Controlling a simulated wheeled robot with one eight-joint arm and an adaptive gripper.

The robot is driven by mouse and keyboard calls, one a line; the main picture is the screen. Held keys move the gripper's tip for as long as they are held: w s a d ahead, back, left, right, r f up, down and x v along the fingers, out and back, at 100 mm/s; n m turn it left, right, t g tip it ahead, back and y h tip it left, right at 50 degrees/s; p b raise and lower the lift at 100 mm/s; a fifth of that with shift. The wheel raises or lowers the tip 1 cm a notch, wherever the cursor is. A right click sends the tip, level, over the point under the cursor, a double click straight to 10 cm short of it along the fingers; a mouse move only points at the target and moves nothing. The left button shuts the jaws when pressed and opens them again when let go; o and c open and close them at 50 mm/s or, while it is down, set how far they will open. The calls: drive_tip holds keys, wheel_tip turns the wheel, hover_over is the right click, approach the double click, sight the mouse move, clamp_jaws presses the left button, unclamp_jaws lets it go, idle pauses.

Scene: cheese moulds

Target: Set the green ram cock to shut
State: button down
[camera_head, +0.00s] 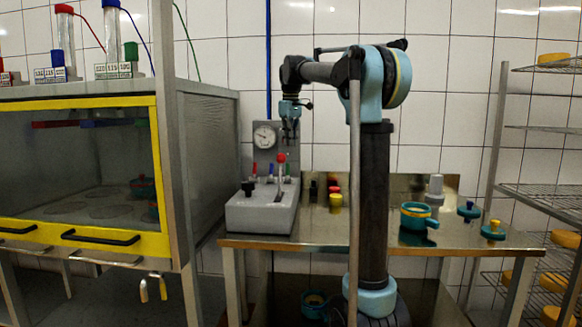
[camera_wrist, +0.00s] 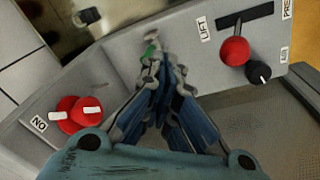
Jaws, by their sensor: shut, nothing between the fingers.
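The green ram cock shows in the wrist view as a small green handle (camera_wrist: 150,49) on a metal fitting, just beyond my fingertips. I cannot tell whether they touch it, nor which way the handle is set. In the head view a small green handle (camera_head: 287,168) shows at the right of the cocks at the back of the grey press console (camera_head: 258,212). My gripper (camera_head: 290,131) hangs pointing down above that side of the console. In the wrist view my gripper (camera_wrist: 166,80) has its fingers together with nothing between them, partly hiding the console behind.
A red-balled lever (camera_wrist: 234,51) stands right of my fingers by a LIFT label, beside a black knob (camera_wrist: 258,72). Red knobs (camera_wrist: 75,113) are at the left. A gauge (camera_head: 265,136) stands behind the console. A glass-fronted cabinet (camera_head: 80,175) is at left.

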drive_tip(key=s+n+t, duration=0.2)
drive_tip(key=s+n, duration=0.2)
drive_tip(key=n, duration=0.5)
approach(288, 172)
drive_tip(key=s+f, duration=0.2)
drive_tip(key=f, duration=0.1)
drive_tip(key=s+d+f, duration=0.1)
drive_tip(key=f, duration=0.1)
drive_tip(key=shift+d+f, duration=0.1)
drive_tip(key=shift+f, duration=0.05)
drive_tip(key=w, duration=0.2)
drive_tip(key=shift+w+f, duration=0.4)
drive_tip(key=shift+w, duration=0.55)
